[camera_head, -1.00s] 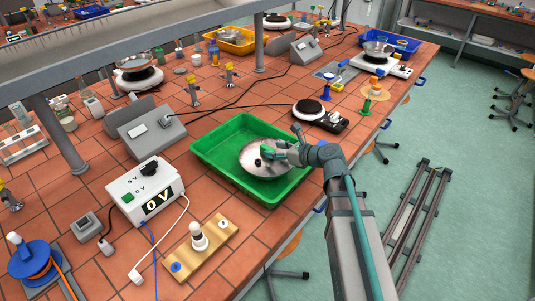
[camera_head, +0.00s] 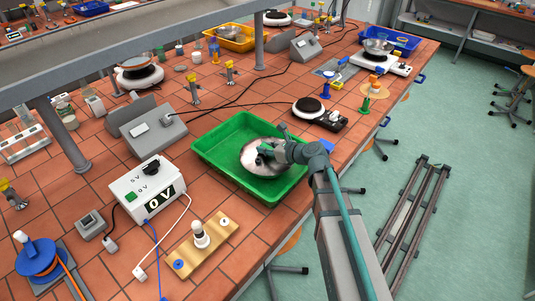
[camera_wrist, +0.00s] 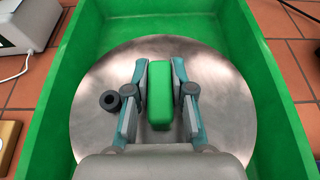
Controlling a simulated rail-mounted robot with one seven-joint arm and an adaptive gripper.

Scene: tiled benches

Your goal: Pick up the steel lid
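The steel lid (camera_head: 248,158) is a round, shiny disc lying in the green tray (camera_head: 207,151). In the wrist view, the lid (camera_wrist: 225,95) has a raised green handle (camera_wrist: 160,88) at its middle and a small black knob (camera_wrist: 110,100) to the left. My gripper (camera_head: 268,152) is low over the lid. In the wrist view, its two fingers (camera_wrist: 160,72) stand on either side of the green handle, with narrow gaps between them and it. My gripper looks open around the handle. The lid's lower part is hidden behind my gripper.
A power supply box (camera_head: 146,189) and a wooden board with a lamp (camera_head: 207,242) stand left of the tray. A grey sloped box (camera_head: 150,131) is behind it. A small hotplate (camera_head: 309,109) is at its upper right. The tray walls surround the lid.

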